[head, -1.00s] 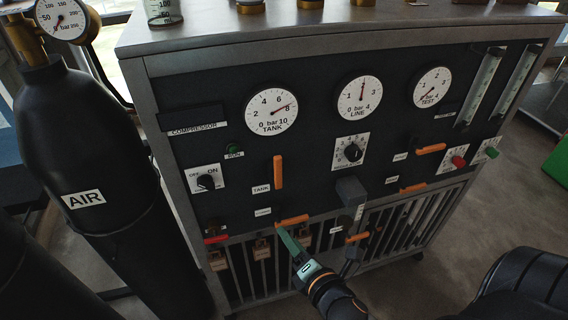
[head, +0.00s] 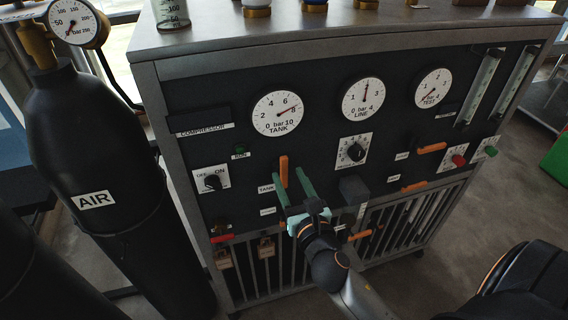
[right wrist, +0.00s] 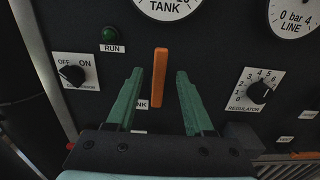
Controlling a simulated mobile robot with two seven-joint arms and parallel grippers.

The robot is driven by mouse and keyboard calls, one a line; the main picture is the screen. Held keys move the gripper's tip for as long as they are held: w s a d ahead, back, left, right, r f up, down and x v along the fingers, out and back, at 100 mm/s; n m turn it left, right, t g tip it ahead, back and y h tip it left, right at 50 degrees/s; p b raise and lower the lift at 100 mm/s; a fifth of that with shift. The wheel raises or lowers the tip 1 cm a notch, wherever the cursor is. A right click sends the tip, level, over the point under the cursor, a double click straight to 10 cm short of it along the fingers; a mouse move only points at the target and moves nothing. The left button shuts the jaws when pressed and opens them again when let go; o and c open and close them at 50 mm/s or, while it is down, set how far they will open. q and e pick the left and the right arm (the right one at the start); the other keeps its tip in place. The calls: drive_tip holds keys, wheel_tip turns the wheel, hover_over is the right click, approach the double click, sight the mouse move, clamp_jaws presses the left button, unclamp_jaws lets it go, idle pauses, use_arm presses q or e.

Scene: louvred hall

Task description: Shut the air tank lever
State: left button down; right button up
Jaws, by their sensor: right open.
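The air tank lever is an orange handle (head: 283,170) standing upright on the dark panel, beside the TANK label and below the TANK gauge (head: 278,114). It also shows upright in the right wrist view (right wrist: 159,78). My right gripper (head: 289,177) is open in front of the panel, its two green fingers pointing at the lever. In the right wrist view the lever appears between the fingertips, with a gap on either side. I cannot tell how deep the fingers reach around it. The fingers partly hide the TANK label. My left gripper is out of view.
An OFF/ON compressor switch (head: 212,182) is left of the lever and a regulator knob (head: 355,151) to its right. Other orange levers (head: 432,148) sit on the right of the panel. A black AIR cylinder (head: 95,170) stands at the left.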

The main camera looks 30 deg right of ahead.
sight(285, 169)
drive_tip(key=shift+p+x, duration=0.35)
drive_tip(key=shift+x, duration=1.7)
drive_tip(key=shift+c, duration=0.2)
clamp_jaws()
